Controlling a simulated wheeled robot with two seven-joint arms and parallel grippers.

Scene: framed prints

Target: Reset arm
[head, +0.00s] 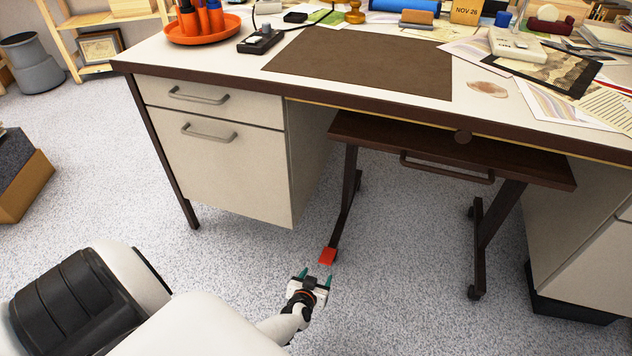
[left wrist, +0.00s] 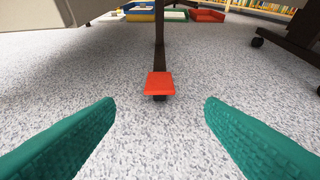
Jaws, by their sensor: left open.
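My left gripper (head: 315,279) is low over the speckled floor in front of the desk, in the lower middle of the head view. Its two teal fingers stand wide apart with nothing between them; they also show in the left wrist view (left wrist: 160,132). Just beyond the fingertips is a small red pad (head: 327,256) at the foot of a dark leg under the desk. In the left wrist view the red pad (left wrist: 159,84) is centred ahead, apart from the fingers. My right gripper is in neither view.
The desk (head: 230,59) has a drawer cabinet (head: 215,165) on its left side. A dark rolling stand (head: 450,150) with casters sits under the desk. A brown box (head: 25,185) stands at the far left. The floor (head: 400,270) between the stand's legs is clear.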

